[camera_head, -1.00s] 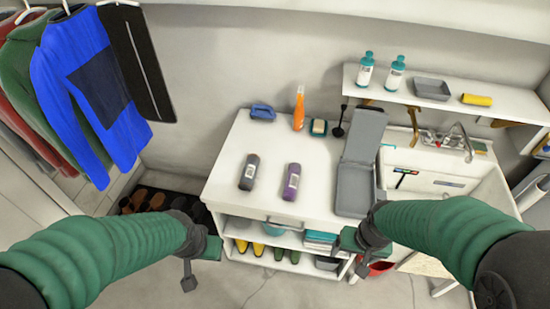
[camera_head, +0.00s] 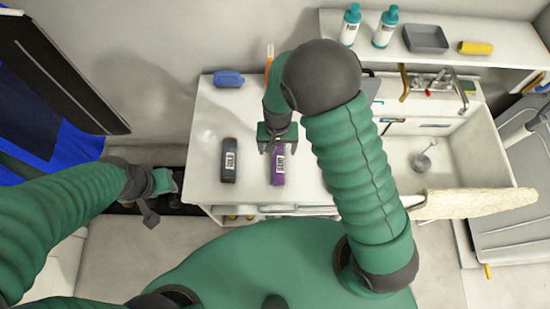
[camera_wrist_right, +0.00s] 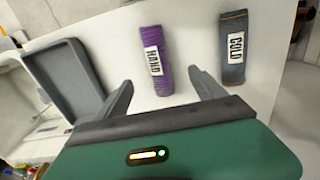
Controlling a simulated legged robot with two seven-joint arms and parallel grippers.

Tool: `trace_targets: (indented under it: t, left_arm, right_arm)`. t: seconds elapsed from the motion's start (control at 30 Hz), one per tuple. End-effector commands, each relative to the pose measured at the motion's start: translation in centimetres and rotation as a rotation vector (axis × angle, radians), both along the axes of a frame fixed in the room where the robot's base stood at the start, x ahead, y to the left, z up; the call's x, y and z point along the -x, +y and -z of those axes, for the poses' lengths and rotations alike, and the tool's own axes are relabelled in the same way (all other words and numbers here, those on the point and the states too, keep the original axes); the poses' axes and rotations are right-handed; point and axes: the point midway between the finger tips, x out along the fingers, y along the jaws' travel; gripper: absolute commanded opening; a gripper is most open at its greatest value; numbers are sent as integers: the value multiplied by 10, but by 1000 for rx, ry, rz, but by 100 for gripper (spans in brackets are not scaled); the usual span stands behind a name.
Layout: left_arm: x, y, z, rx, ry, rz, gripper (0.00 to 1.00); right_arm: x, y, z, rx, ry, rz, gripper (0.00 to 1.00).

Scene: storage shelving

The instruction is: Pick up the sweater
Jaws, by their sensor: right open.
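A purple rolled bundle (camera_head: 278,168) with a white label lies on the white counter; it also shows in the right wrist view (camera_wrist_right: 157,70), labelled HAND. A dark grey rolled bundle (camera_head: 229,160) lies to its left, and in the right wrist view it is labelled COLD (camera_wrist_right: 234,50). Which one is the sweater I cannot tell for sure. My right gripper (camera_head: 276,143) is open and empty, above the counter at the purple bundle's far end. Its fingers (camera_wrist_right: 160,82) point toward the purple bundle. My left gripper (camera_head: 158,186) is left of the counter.
A blue garment (camera_head: 62,146) hangs at the left beside a dark one. A blue brush-like item (camera_head: 228,78) lies at the counter's back. A grey bin (camera_wrist_right: 65,75) shows in the right wrist view. A shelf with bottles (camera_head: 350,25) and a sink (camera_head: 440,155) are right.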

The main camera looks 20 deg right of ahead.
Motion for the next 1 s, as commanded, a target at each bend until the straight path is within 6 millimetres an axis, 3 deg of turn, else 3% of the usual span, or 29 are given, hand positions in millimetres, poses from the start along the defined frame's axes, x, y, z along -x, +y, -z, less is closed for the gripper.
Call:
trace_targets:
  t: [0.1, 0.2, 0.37, 0.6, 0.87, 1.0]
  left_arm:
    - [0, 0, 0, 0, 0, 0, 36]
    - [0, 0, -1, 0, 0, 0, 36]
    - [0, 0, -3, 0, 0, 0, 36]
    - [0, 0, -10, 0, -1, 0, 36]
    - [0, 0, -10, 0, 0, 0, 36]
    - [0, 0, -10, 0, 0, 0, 36]
  right_arm:
    - [0, 0, 33, 1, 7, 1, 79]
    - [-2, 0, 52, 2, 5, 0, 79]
    - [-2, 0, 67, 1, 0, 0, 79]
    - [-5, -3, 108, 0, 2, -1, 79]
    - [-6, -3, 114, 0, 0, -1, 79]
    - [-6, -3, 114, 0, -1, -1, 62]
